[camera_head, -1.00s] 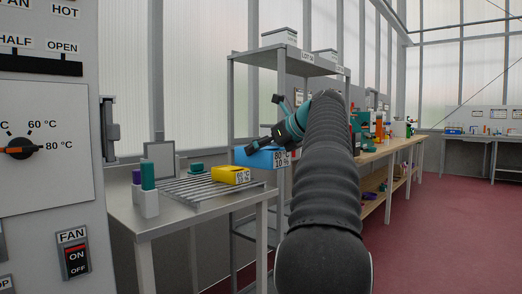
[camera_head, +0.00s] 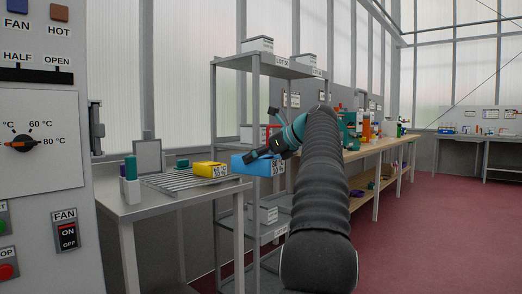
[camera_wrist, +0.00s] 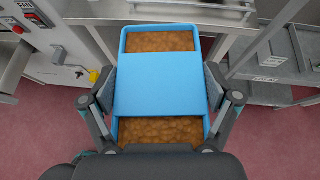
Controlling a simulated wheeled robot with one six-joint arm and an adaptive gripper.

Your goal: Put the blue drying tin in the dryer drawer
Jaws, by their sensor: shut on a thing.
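The blue drying tin (camera_head: 262,168) is held in my gripper (camera_head: 275,150), out in the air to the right of the steel table. In the wrist view the tin (camera_wrist: 160,82) is filled with brown grain at both ends, and a blue panel crosses its middle. My gripper's fingers (camera_wrist: 160,100) are shut on the tin's two sides. The dryer's control panel (camera_head: 40,185) stands at the left, with a temperature dial and a fan switch.
The steel table (camera_head: 160,206) carries a yellow tin (camera_head: 210,169), a wire rack and small coloured containers. A grey shelf unit (camera_head: 268,66) stands behind my gripper. A wooden bench (camera_head: 375,150) runs along the right. The red floor (camera_head: 430,220) at right is clear.

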